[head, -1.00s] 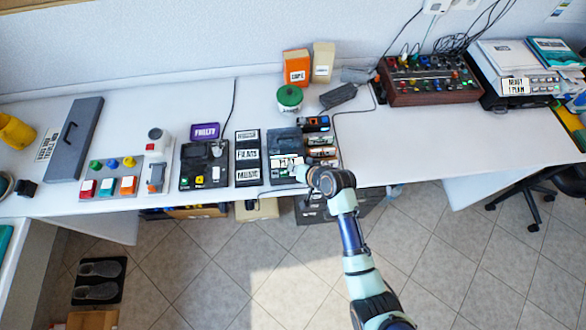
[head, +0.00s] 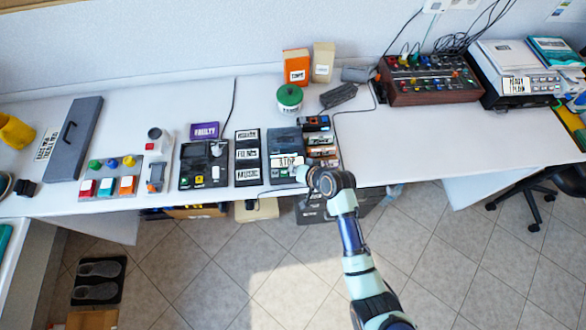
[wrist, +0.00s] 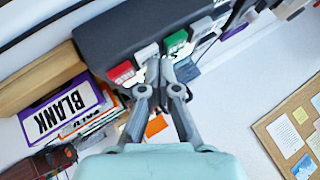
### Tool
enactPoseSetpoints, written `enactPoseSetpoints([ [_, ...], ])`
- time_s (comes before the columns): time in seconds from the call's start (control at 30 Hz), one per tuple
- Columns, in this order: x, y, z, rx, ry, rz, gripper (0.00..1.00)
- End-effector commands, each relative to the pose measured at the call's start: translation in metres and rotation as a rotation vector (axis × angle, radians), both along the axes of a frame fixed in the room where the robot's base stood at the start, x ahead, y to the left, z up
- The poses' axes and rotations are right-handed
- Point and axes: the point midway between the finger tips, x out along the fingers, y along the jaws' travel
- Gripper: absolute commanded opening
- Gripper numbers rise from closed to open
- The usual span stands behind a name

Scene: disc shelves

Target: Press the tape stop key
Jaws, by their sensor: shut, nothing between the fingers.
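The dark tape deck (head: 285,140) stands at the front edge of the bench in the head view, with a white strip (head: 287,160) that seems to read STOP. In the wrist view the deck (wrist: 140,22) crosses the top, with a row of keys: red (wrist: 121,72), white (wrist: 147,51), green (wrist: 175,40) and another pale one (wrist: 201,27). My gripper (wrist: 158,66) is shut and empty, its tips at the white key between red and green. I cannot tell whether they touch it. In the head view my gripper (head: 298,172) is at the deck's front, partly hidden by my wrist.
A black device (head: 203,163) and a black labelled rack (head: 247,157) stand left of the deck. Small cassette-like boxes (head: 321,140) lie close on its right. A green-lidded jar (head: 289,97) stands behind.

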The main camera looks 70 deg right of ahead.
Motion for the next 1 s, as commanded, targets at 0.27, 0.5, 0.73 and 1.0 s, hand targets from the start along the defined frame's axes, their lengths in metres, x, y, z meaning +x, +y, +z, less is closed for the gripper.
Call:
enactPoseSetpoints([
  [0.27,0.0,0.0,0.0,0.001,0.0,0.001,0.0],
  [0.5,0.0,0.0,0.012,0.001,0.001,0.0,0.0],
  [0.73,0.0,0.0,0.017,0.001,0.0,0.001,0.0],
  [1.0,0.0,0.0,0.018,0.0,0.0,0.0,0.0],
])
